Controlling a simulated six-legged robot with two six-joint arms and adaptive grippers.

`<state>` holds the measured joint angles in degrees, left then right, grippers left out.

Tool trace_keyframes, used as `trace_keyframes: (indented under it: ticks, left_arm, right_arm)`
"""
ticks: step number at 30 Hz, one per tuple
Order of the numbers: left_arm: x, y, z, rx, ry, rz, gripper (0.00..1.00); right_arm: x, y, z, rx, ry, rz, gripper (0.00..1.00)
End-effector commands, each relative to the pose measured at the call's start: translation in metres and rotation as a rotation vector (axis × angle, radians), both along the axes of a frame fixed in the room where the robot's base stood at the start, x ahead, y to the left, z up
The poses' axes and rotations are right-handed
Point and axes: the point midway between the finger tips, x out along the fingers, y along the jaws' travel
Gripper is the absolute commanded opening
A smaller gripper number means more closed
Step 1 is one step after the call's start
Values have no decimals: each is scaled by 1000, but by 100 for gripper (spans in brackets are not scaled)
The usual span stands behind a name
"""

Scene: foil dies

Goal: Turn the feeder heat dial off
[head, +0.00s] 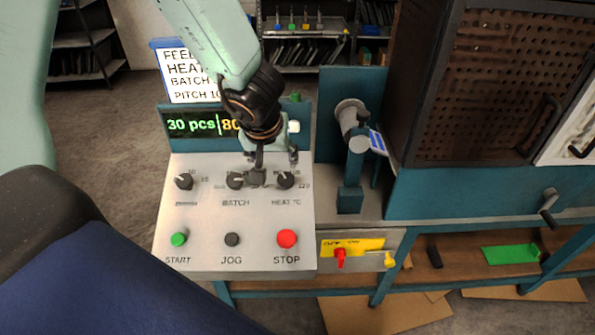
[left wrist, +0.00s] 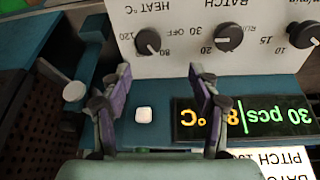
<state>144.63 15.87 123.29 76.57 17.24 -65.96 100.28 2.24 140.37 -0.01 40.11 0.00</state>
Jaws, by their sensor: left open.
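The heat dial (head: 285,180) is a black knob on the right of the top row of the grey control panel (head: 205,212). It shows upside down in the left wrist view (left wrist: 148,41), with marks 120, 80 and OFF around it. Its pointer seems to face the 80. The display (head: 195,124) reads 30 pcs and a yellow figure starting with 8, partly hidden in both views. My left gripper (head: 274,160) is open and empty above the panel's top edge by the heat and batch dials. In the wrist view its fingers (left wrist: 160,75) stand apart from the dial. My right gripper is out of view.
The batch dial (head: 235,180) and a third dial (head: 183,181) sit left of the heat dial. Below are the START (head: 179,239), JOG (head: 232,239) and red STOP (head: 287,239) buttons. A grey and teal mechanism (head: 352,150) rises just right of the panel.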

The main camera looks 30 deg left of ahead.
Motion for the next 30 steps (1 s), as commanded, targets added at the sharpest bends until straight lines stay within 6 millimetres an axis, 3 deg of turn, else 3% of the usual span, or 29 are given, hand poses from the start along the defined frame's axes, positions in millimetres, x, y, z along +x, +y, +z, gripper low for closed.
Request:
trace_keyframes:
  ticks: [13,24,30]
  left_arm:
    - [-4,-3,-8,17,33,-137,61]
    - [16,2,-57,18,32,-139,61]
    - [24,3,-72,17,32,-140,61]
  right_arm:
    - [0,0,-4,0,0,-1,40]
    - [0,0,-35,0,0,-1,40]
    - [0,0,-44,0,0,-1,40]
